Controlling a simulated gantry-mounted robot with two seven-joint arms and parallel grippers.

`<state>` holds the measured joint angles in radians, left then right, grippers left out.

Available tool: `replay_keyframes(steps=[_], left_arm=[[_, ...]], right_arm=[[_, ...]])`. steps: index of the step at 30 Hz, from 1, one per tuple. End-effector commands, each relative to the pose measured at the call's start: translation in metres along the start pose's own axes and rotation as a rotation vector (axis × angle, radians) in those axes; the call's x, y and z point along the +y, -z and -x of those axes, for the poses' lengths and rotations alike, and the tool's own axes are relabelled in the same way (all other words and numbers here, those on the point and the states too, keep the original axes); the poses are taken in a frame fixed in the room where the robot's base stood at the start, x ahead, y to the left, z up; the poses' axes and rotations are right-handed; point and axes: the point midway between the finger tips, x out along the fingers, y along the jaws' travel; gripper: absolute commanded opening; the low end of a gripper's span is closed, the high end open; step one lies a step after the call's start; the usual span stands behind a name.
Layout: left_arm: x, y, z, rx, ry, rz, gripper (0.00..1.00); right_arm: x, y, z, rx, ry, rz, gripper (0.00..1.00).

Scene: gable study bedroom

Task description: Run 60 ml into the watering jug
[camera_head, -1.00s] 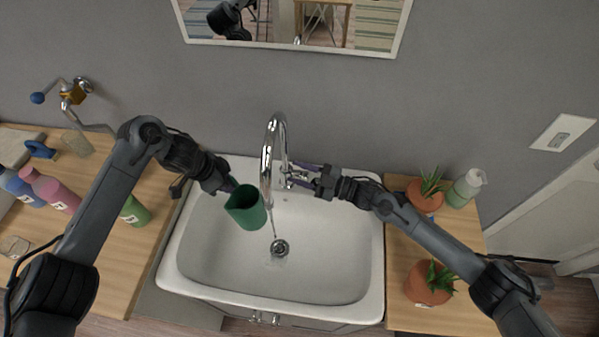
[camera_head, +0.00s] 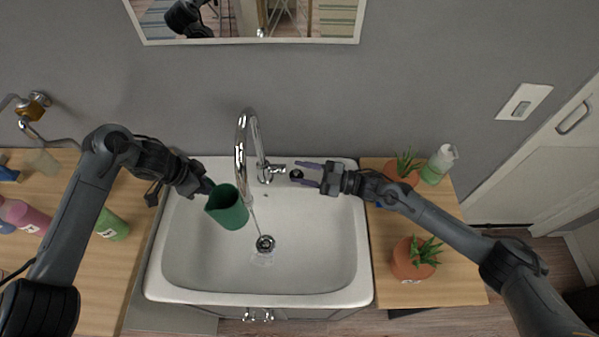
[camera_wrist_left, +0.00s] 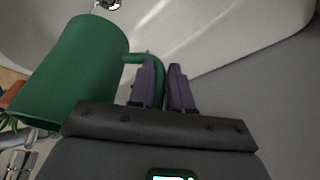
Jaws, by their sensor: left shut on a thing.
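The green watering jug (camera_head: 228,210) is held over the left part of the white sink (camera_head: 300,293). My left gripper (camera_wrist_left: 164,88) is shut on its handle (camera_wrist_left: 159,66). The jug's inside looks dark, and I cannot see any water level. The chrome tap (camera_head: 241,150) arches over the sink. A thin stream of water (camera_head: 257,222) falls just right of the jug and lands by the drain (camera_head: 265,243).
Two potted plants (camera_head: 412,262) and a soap bottle (camera_head: 438,165) stand on the right counter by my right arm. The left counter holds a green bottle (camera_head: 112,227) and a pink bottle (camera_head: 24,216). A mirror (camera_head: 250,40) hangs behind the tap. The sink basin is otherwise clear.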

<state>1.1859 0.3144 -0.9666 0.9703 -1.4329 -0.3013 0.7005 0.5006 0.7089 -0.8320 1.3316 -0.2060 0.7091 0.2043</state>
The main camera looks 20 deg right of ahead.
Motion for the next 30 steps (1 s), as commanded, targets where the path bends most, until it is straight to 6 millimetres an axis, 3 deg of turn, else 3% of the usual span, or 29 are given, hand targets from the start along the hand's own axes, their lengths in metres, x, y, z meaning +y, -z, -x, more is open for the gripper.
replay_keyframes(steps=[14, 30], left_arm=[[0.055, 0.039, -0.015, 0.001, 0.0, -0.003, 0.0], [0.058, 0.041, -0.015, 0.0, 0.0, 0.0, 0.0]], right_arm=[[0.0, 0.0, 0.0, 0.0, 0.0, 0.0, 0.38], [0.0, 0.0, 0.0, 0.0, 0.0, 0.0, 0.38]])
